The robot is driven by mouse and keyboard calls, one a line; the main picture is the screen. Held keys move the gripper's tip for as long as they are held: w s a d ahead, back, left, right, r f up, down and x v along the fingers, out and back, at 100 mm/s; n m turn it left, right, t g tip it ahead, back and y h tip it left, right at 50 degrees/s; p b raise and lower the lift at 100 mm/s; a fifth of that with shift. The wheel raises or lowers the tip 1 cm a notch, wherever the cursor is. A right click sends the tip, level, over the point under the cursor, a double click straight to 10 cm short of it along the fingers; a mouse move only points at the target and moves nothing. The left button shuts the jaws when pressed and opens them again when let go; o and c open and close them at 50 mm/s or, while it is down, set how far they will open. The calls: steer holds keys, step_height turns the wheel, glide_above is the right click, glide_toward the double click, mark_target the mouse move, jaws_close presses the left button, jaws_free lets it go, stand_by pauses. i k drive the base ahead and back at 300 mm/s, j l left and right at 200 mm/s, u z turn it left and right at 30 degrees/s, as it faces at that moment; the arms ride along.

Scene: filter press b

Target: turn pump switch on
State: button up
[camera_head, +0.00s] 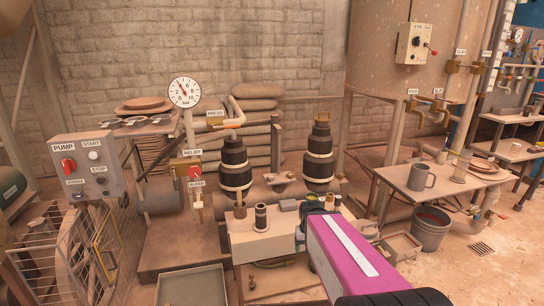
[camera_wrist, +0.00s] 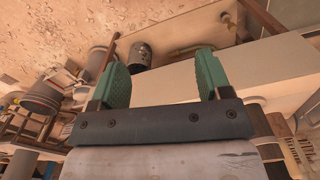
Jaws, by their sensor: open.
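The grey pump control box (camera_head: 88,172) stands at the left of the head view, labelled PUMP. Its red rotary switch (camera_head: 69,164) is on the upper left of the face; the exact knob angle is too small to tell. A white START button (camera_head: 94,155) and a dark STOP button (camera_head: 101,180) are to its right. My gripper, with green fingers (camera_wrist: 163,78), is open and empty in the wrist view. In the head view my magenta arm reaches over the middle bench, far right of the pump box and apart from it. The pump box is not recognisable in the wrist view.
A wire mesh guard (camera_head: 100,240) is below the box.

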mark_target(68, 165)
steer(key=u, duration=1.8)
